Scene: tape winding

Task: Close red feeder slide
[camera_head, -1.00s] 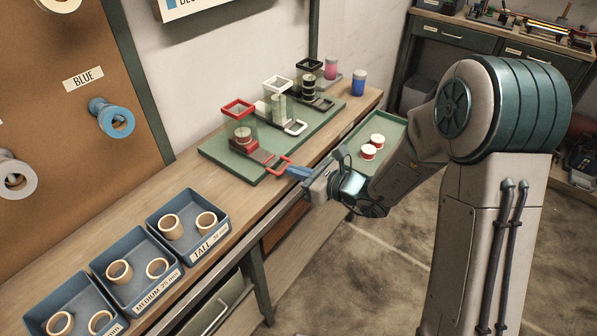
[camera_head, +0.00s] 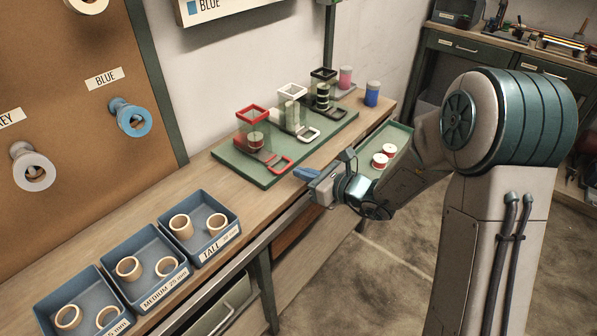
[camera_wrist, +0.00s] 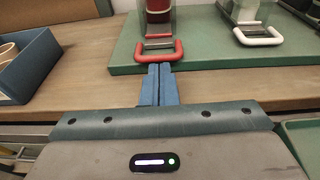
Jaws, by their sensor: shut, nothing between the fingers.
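The red feeder (camera_head: 251,113) stands at the left end of a green board (camera_head: 236,168), with a red-and-pale spool (camera_head: 256,140) in it. Its slide ends in a red loop handle (camera_head: 282,163) near the board's front edge. In the wrist view, the red handle (camera_wrist: 178,52) reaches farther forward than the white one. My gripper (camera_head: 297,174) is shut and empty. Its blue fingertips (camera_wrist: 160,70) are right at the front bar of the red handle; they appear to touch it, outside the loop.
A white feeder (camera_head: 293,90) and a black feeder (camera_head: 323,75) stand to the right on the board. A green tray (camera_head: 398,138) with red-and-white spools lies beside my forearm. Blue bins (camera_head: 190,262) stand at left. The wood between bins and board is clear.

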